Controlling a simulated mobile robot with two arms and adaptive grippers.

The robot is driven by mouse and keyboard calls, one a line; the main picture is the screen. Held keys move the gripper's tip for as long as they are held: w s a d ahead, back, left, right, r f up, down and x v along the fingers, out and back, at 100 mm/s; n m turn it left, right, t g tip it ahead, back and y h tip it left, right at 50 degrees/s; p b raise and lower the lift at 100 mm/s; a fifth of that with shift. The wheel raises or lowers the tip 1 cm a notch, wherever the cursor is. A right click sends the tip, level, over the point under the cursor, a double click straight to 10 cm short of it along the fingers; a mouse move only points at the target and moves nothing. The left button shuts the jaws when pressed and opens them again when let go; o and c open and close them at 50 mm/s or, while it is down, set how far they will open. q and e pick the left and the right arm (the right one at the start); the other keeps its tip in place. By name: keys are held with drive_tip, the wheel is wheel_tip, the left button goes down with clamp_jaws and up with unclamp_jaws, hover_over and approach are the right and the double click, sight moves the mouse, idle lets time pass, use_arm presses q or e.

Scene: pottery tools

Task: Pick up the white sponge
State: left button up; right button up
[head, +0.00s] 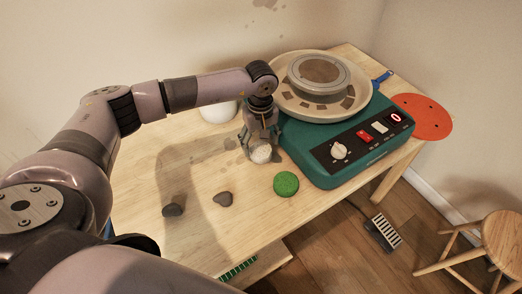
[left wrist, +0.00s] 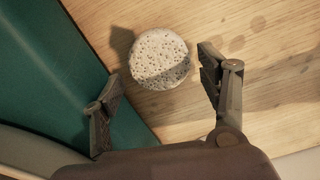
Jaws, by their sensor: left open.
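The white sponge (head: 261,154) is a small round, porous disc lying on the wooden table, close to the left side of the green pottery wheel. In the left wrist view the sponge (left wrist: 160,59) lies ahead of the fingertips and between their lines. My left gripper (head: 262,140) is right above the sponge, pointing down, and partly hides it in the head view. In the left wrist view its two fingers (left wrist: 160,92) are spread apart with nothing between them. My right gripper is not in view.
The green pottery wheel (head: 317,167) stands just right of the sponge. A green sponge (head: 286,184) lies in front. Two dark grey stones (head: 223,199) (head: 173,210) lie at the front left. A white round object (head: 219,112) stands behind my arm. Bare tabletop lies left of the sponge.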

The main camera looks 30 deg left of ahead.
sight(261, 148)
use_arm(q)
drive_tip(key=shift+d+f, duration=0.1)
drive_tip(key=shift+f, duration=1.4)
drive_tip(key=shift+c, duration=0.3)
drive_tip(key=c, duration=0.5)
drive_tip(key=shift+c, duration=0.2)
drive_tip(key=shift+r, duration=0.15)
